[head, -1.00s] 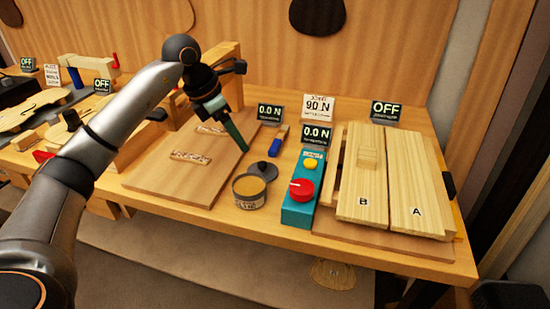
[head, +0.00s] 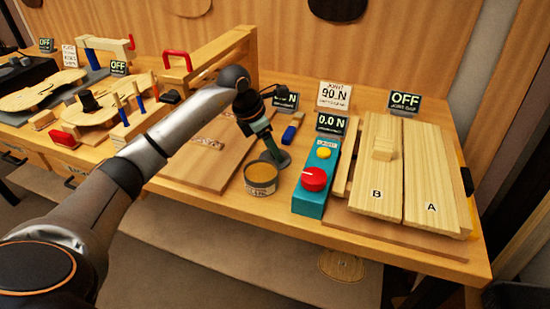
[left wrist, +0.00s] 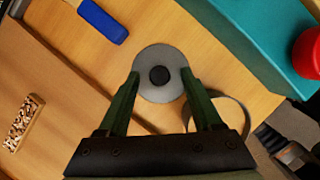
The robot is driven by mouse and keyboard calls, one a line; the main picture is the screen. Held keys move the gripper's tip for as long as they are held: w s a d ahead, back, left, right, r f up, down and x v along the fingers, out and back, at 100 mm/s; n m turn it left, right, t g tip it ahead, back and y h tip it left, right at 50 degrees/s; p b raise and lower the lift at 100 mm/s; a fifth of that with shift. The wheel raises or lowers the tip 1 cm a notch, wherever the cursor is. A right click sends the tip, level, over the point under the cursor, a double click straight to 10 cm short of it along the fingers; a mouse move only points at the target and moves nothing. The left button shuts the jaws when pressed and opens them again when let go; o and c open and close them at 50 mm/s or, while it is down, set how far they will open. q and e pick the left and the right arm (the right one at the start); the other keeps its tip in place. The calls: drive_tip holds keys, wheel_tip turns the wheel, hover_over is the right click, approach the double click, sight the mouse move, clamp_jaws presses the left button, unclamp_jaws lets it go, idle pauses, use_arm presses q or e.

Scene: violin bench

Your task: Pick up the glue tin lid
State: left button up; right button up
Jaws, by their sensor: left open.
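The glue tin lid is a round grey disc with a dark knob (left wrist: 160,76). It lies on the bench just behind the open glue tin (head: 260,178), which holds amber glue. My left gripper (left wrist: 163,88) is open, with its two green fingers on either side of the lid in the left wrist view. In the head view, my left gripper (head: 275,155) reaches down at the lid and hides most of it. The tin's rim shows beside the right finger in the left wrist view. I do not see my right gripper.
A teal control box (head: 316,178) with a red knob stands right of the tin. A blue-ended brush (head: 291,130) lies behind the lid. A wooden board (head: 200,165) is to the left. Boards marked B and A (head: 400,165) lie at the right.

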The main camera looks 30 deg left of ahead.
use_arm(q)
drive_tip(key=shift+w+d+f, duration=0.1)
drive_tip(key=shift+w+f, duration=0.05)
drive_tip(key=shift+f, duration=0.25)
drive_tip(key=shift+c, duration=0.2)
clamp_jaws()
